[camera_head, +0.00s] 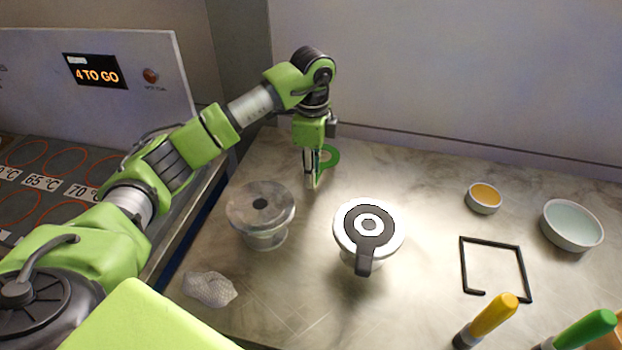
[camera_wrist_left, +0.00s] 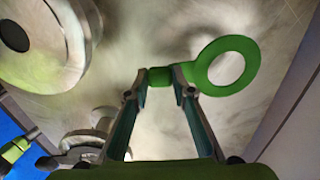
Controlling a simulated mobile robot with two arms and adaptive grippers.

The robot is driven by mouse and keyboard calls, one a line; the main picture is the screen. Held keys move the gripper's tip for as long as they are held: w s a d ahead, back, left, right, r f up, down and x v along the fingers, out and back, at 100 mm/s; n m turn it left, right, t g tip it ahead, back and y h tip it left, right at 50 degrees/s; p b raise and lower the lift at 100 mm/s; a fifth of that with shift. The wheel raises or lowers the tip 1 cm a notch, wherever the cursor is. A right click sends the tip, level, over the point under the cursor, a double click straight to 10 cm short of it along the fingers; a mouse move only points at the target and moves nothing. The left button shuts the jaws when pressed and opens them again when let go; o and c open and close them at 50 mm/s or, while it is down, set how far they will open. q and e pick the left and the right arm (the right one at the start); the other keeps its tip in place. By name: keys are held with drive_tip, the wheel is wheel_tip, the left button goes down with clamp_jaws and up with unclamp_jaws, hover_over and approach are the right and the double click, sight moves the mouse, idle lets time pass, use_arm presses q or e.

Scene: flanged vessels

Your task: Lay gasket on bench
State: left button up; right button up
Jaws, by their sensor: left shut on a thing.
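A green ring-shaped gasket with a tab (camera_head: 330,157) is at the back of the bench (camera_head: 400,165) in the head view. My left gripper (camera_head: 314,180) points down and is shut on the gasket's tab. In the left wrist view the gasket (camera_wrist_left: 237,88) has its ring to the right of the fingertips, with the tab between the left gripper's fingers (camera_wrist_left: 160,88). I cannot tell whether the gasket touches the bench. My right gripper is not in view.
A grey flanged vessel (camera_head: 240,210) and a white-topped one bearing a dark handled gasket (camera_head: 366,252) stand in front. A crumpled cloth (camera_head: 209,289), a yellow-filled bowl (camera_head: 484,198), a pale bowl (camera_head: 571,225), a black frame (camera_head: 494,245) and yellow (camera_head: 496,313) and green-handled tools (camera_head: 585,329) lie about.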

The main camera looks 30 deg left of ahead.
sight(311, 192)
use_arm(q)
drive_tip(key=shift+w+a+f, duration=0.25)
drive_tip(key=shift+w+f, duration=0.1)
drive_tip(key=shift+f, duration=0.15)
wheel_tip(311, 192, down, 3)
drive_tip(key=shift+w+a+f+p, duration=0.1)
drive_tip(key=shift+a+p, duration=0.05)
drive_tip(key=shift+p, duration=0.55)
drive_tip(key=shift+f, duration=0.4)
drive_tip(key=o, duration=1.1)
drive_tip(key=shift+o, duration=0.2)
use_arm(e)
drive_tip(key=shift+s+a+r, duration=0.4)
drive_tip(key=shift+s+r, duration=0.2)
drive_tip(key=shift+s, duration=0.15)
use_arm(q)
drive_tip(key=shift+r, duration=0.1)
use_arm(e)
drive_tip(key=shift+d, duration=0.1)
